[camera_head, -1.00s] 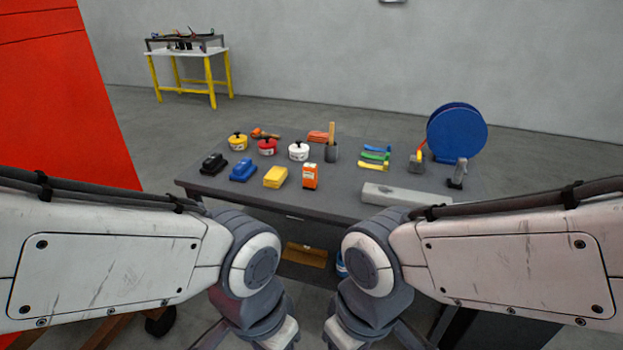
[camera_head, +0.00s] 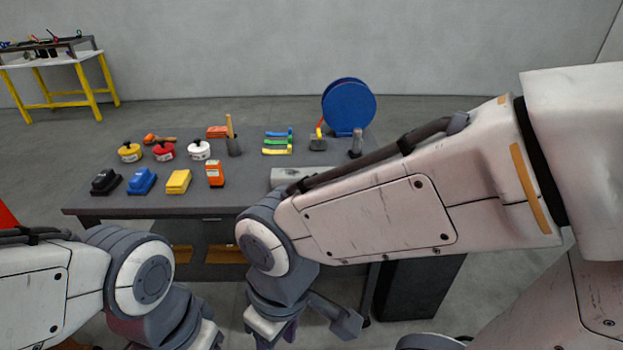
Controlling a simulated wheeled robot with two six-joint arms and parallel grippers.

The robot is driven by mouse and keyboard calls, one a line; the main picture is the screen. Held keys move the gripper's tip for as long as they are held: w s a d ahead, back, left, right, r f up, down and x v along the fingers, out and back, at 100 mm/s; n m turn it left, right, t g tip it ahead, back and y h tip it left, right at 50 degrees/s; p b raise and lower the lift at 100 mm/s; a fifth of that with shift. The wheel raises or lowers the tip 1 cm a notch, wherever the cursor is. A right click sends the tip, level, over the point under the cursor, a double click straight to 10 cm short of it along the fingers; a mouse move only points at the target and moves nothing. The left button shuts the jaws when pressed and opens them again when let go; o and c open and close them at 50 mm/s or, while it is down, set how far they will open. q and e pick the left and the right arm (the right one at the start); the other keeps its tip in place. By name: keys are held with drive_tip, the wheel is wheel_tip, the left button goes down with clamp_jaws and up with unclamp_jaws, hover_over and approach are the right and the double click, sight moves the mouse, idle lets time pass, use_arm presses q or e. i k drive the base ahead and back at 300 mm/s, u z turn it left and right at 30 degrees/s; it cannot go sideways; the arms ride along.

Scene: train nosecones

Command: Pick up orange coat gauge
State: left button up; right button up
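The orange coat gauge (camera_head: 215,173) is a small upright orange box with a pale top face. It stands near the front edge of the dark grey table (camera_head: 240,200), just right of a yellow block. My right arm reaches in front of the table's right part, and the top of my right gripper (camera_head: 277,335) shows at the bottom edge, below and right of the gauge. Its fingertips are cut off. My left wrist is at the bottom left; its gripper fingers are out of frame. Neither arm touches the gauge.
Left of the gauge sit a yellow block (camera_head: 178,181), a blue one (camera_head: 142,181) and a black one (camera_head: 105,182). A grey bar (camera_head: 290,176) lies to the right.

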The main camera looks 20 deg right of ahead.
sight(213, 169)
drive_tip(key=u, duration=0.5)
drive_tip(key=k, duration=0.55)
drive_tip(key=z, duration=0.15)
drive_tip(key=i, duration=0.55)
drive_tip(key=z, duration=0.6)
drive_tip(key=i, duration=0.65)
drive_tip(key=u, duration=0.7)
drive_tip(key=i, duration=0.6)
drive_tip(key=u, duration=0.6)
